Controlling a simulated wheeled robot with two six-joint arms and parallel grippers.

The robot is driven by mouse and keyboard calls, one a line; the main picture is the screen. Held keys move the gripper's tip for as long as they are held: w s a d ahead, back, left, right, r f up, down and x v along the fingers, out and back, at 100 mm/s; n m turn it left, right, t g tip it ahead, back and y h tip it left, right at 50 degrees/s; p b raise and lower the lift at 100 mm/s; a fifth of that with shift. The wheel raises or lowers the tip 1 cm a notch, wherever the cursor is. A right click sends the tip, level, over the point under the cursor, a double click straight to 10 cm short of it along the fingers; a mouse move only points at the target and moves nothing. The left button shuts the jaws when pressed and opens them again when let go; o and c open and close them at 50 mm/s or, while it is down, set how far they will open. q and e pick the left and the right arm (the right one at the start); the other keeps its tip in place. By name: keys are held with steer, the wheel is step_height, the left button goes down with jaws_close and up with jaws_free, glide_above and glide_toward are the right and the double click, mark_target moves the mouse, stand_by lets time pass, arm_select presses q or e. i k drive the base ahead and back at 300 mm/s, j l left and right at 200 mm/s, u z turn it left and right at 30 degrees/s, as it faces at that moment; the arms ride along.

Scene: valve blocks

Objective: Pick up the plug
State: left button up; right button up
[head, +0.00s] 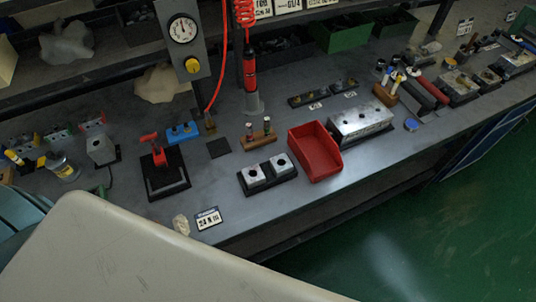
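A small brown rack (258,140) stands mid-bench with two small upright pieces (267,125) in it; they may be plugs, but they are too small to be sure. In front of it, two silver valve blocks (254,176) with dark round holes sit on a black base. A larger silver block (360,124) with several holes in its top stands to the right, behind a red bin. Neither of my grippers shows in this view.
An open red bin (316,150) stands right of the valve blocks. A red toggle clamp (153,147) on a black base stands left. A red tool (250,70) hangs on a coiled hose. A label card (208,218) and crumpled rag (181,224) lie at the front edge.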

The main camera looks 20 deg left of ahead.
mark_target(351, 82)
steer(key=i+l+u, duration=0.1)
steer(key=l, duration=0.2)
steer(key=i+l+u, duration=0.1)
steer(key=i+l, duration=0.25)
steer(key=l, duration=0.25)
steer(key=i+l+u, duration=0.15)
steer(key=l, duration=0.2)
